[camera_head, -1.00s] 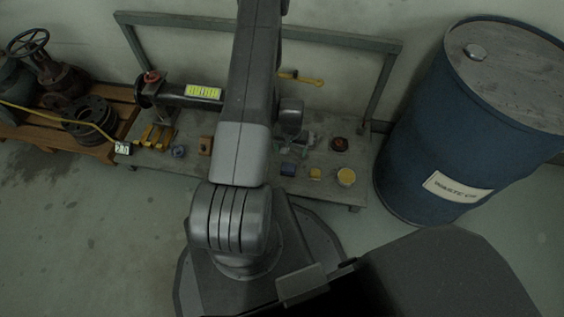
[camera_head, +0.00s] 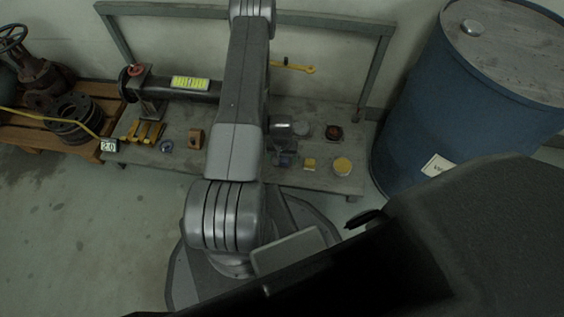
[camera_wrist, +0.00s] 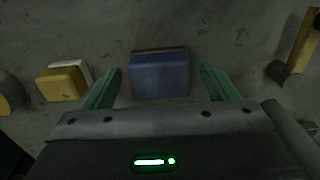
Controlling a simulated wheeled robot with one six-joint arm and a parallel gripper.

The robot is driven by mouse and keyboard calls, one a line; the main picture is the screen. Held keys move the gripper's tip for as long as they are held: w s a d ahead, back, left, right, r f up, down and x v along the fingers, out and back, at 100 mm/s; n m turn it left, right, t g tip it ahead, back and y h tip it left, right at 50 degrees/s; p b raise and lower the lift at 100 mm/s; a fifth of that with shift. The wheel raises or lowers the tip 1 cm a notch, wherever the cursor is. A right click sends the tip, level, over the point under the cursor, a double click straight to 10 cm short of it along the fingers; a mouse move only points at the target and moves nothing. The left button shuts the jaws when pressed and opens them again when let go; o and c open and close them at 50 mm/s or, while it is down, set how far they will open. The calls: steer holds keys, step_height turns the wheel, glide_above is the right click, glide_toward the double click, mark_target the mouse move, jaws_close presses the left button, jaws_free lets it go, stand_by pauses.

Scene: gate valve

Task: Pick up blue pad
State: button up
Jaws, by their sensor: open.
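The blue pad (camera_wrist: 160,75) is a small blue block on the grey bench top. In the wrist view it lies between the two green fingers of my gripper (camera_wrist: 160,88), with a gap to each finger. My gripper is open and empty. In the head view the blue pad (camera_head: 286,160) is dark and partly covered by my wrist, and my fingertips are hard to make out there. I cannot tell how high the fingers are above the bench.
A yellow block (camera_wrist: 62,84) with a white piece behind it lies left of the gripper in the wrist view. A round yellow tin (camera_head: 342,166) stands on the bench (camera_head: 330,184). A blue drum (camera_head: 480,100) stands at right. A pipe (camera_head: 190,86) runs along the bench's back.

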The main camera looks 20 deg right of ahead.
mark_target(282, 158)
steer(key=shift+f, duration=0.1)
steer(key=c, duration=1.2)
steer(key=shift+o, duration=0.2)
step_height(282, 158, up, 10)
steer(key=p, duration=0.3)
steer(key=shift+p, duration=0.3)
